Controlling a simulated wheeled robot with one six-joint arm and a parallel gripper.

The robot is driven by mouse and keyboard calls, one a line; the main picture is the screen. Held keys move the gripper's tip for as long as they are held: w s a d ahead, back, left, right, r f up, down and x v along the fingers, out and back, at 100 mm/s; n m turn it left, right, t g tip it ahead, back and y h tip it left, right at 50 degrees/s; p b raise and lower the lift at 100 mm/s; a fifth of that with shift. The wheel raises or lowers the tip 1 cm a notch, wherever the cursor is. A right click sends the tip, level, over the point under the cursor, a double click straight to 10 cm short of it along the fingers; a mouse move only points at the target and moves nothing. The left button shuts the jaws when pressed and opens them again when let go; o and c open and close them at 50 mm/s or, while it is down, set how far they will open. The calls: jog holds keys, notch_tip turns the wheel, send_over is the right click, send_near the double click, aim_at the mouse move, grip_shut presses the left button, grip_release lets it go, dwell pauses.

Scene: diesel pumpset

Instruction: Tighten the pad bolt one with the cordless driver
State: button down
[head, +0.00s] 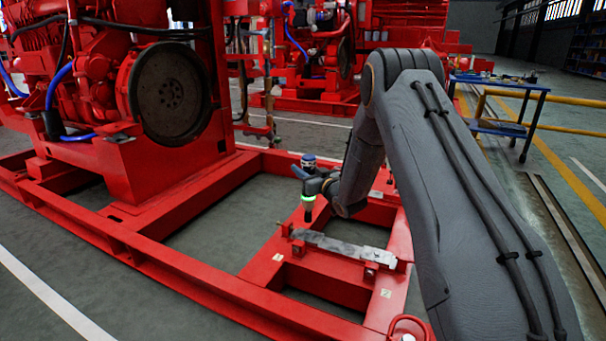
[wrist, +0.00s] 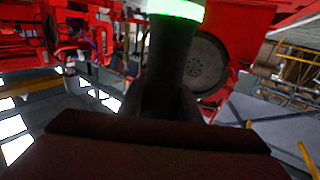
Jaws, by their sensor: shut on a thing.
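The cordless driver (head: 308,199) is upright, with a blue-and-white top end, a dark body and a glowing green ring near its lower end. My gripper (head: 318,184) is shut around its body. In the wrist view the driver's dark body and green ring (wrist: 176,9) rise from between the dark fingers (wrist: 172,100). The driver's tip is at or just above the left end of a grey metal pad plate (head: 343,248) on a red cross-beam. Small red blocks (head: 298,247) stand by the plate. I cannot tell which bolt is one, or whether the tip touches it.
The red base frame (head: 190,262) has raised rails and open bays. The engine with its dark flywheel (head: 169,94) stands at the left. A blue table (head: 500,84) and yellow rail (head: 570,131) are at the back right. The floor at front left is clear.

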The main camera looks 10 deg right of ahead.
jog(key=shift+s+r+p, duration=0.15)
jog(key=shift+r+p, duration=0.05)
jog(key=shift+p, duration=0.25)
notch_tip(320, 180, down, 5)
jog(key=shift+r+b, duration=0.1)
jog(key=shift+b, duration=0.85)
jog(key=shift+p, duration=0.4)
dwell(0.4)
jog(key=shift+f, duration=0.95)
dwell(4.3)
jog(key=shift+r+p, duration=0.1)
jog(key=shift+p, duration=0.2)
